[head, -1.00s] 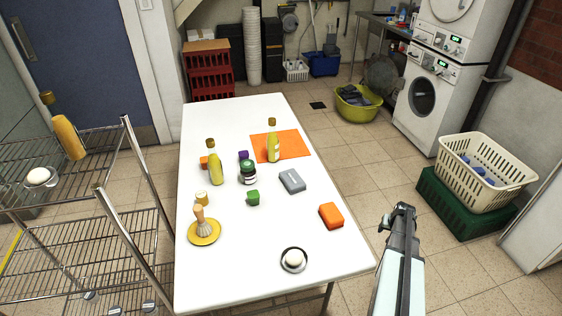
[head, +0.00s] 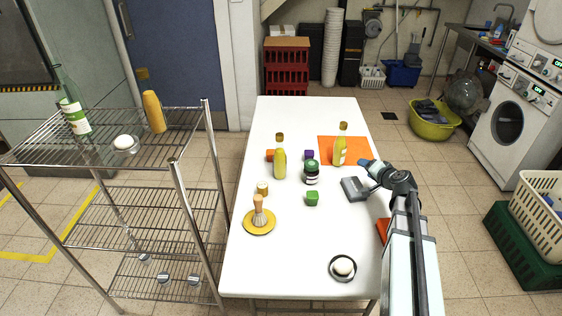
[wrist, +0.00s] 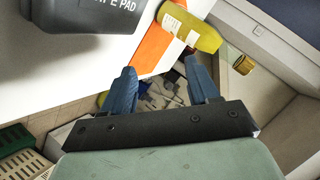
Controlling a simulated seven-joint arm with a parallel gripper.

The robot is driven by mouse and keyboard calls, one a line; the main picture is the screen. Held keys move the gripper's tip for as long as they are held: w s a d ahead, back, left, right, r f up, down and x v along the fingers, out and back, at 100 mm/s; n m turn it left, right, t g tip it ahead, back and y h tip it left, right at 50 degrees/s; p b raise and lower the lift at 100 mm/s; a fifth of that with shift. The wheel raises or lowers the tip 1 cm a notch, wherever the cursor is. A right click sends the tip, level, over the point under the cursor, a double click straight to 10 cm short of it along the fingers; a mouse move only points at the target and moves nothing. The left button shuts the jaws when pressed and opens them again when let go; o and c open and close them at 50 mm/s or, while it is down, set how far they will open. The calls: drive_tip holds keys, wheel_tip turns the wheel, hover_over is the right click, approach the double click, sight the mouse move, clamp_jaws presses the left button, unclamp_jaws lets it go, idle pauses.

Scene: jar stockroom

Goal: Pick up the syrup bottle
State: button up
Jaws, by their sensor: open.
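Several yellow bottles are in view, and I cannot read which holds syrup. One labelled yellow bottle (head: 339,152) with a brown cap stands on the orange mat (head: 361,144). A second yellow bottle (head: 280,165) stands left of it on the white table, and an orange-yellow bottle (head: 154,111) stands on the wire rack. My gripper (head: 370,168) is open and empty above the table's right edge, right of the labelled bottle and apart from it. In the wrist view, the labelled bottle (wrist: 192,30) lies beyond the open blue fingers (wrist: 162,84).
A dark-green jar (head: 312,173) and green block (head: 312,199) stand left. The wire rack (head: 140,190) flanks the table (head: 300,245). The table's far end is clear.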

drive_tip(key=s+a+r+m+t+y, duration=0.1)
drive_tip(key=a+r+m+y, duration=0.15)
drive_tip(key=a+m, duration=0.35)
drive_tip(key=s+a+r+m+t+y, duration=0.1)
drive_tip(key=a+r+m, duration=0.25)
drive_tip(key=a, duration=0.45)
drive_tip(key=m+t+y, duration=0.1)
drive_tip(key=m+t, duration=0.1)
drive_tip(key=m, duration=1.2)
approach(282, 139)
drive_tip(key=shift+x, duration=5.8)
drive_tip(key=shift+a, duration=0.1)
drive_tip(key=shift+s, duration=0.1)
drive_tip(key=shift+c, duration=0.2)
clamp_jaws()
